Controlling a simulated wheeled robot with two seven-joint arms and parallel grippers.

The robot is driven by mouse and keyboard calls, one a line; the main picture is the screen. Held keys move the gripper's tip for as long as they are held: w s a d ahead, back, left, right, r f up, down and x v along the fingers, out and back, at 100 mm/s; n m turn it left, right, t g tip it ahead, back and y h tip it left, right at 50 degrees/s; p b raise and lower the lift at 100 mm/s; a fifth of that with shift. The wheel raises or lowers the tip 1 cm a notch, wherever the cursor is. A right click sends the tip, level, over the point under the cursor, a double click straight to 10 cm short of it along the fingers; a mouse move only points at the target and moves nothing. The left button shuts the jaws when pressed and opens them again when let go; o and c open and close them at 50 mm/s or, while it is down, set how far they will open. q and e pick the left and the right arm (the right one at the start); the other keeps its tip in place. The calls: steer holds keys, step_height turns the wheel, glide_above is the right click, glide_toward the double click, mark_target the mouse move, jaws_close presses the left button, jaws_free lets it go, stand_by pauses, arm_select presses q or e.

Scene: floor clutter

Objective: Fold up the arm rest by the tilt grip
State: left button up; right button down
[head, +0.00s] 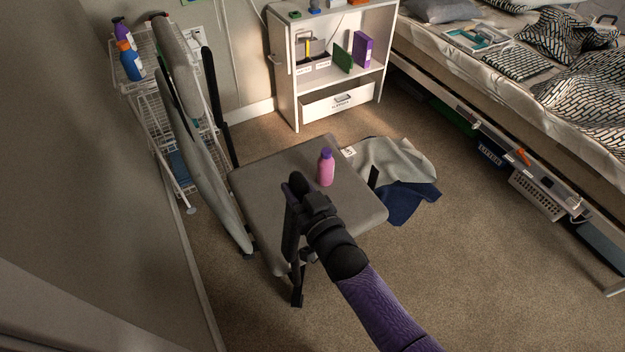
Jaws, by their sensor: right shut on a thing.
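A grey padded seat (275,175) stands on the carpet in the head view, with a pink bottle (326,170) with a purple cap upright on it. A black arm rest (290,235) shows at the seat's near side, rising above the seat edge. My right gripper (299,190) is at its top end, shut on a dark part that looks like the tilt grip. My gripper and wrist hide much of that part, so its exact shape cannot be told. My left gripper is not in view.
Tall grey panels (205,170) and a dark upright bar (215,105) stand left of the seat, before a wire rack (150,105) with bottles. Cloths (400,165) lie on the floor behind right. A white shelf (285,80) and a bed stand farther back.

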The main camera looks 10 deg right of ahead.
steer(key=shift+s+a+n, duration=0.3)
steer(key=shift+a+n, duration=0.1)
steer(key=shift+a, duration=0.5)
steer(key=shift+c, duration=1.7)
jaws_free()
steer(key=shift+s+a, duration=0.1)
steer(key=shift+a, duration=0.05)
steer(key=p+v, duration=0.3)
steer(key=v, duration=0.7)
